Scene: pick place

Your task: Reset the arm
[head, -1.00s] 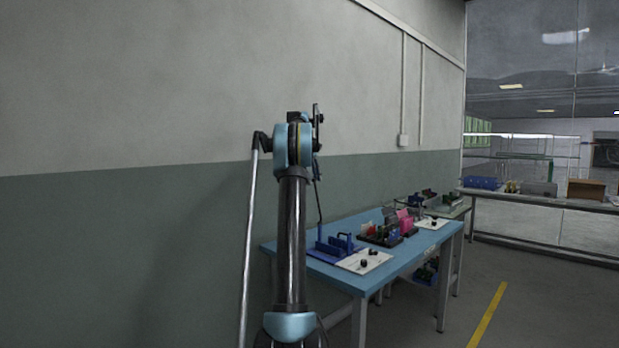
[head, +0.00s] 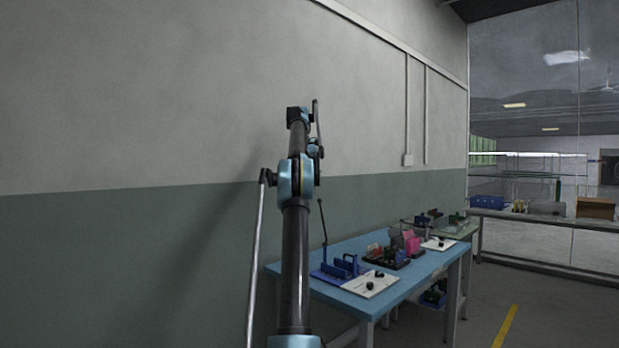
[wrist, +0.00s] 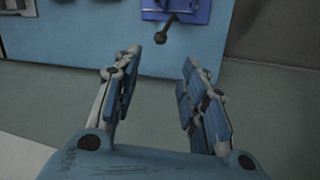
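My arm stands raised in front of the wall in the head view, with its black links and blue joints in the middle of the picture. My gripper (wrist: 160,82) shows in the wrist view with its two fingers well apart and nothing between them. The gripper's fingers cannot be made out in the head view.
A blue table (head: 398,298) stands to the right of my arm. It holds a blue fixture (head: 340,267), a white plate (head: 371,284) with dark parts, and a pink object (head: 412,244). A wall (head: 150,100) is on the left. Open floor with a yellow line (head: 506,326) lies right.

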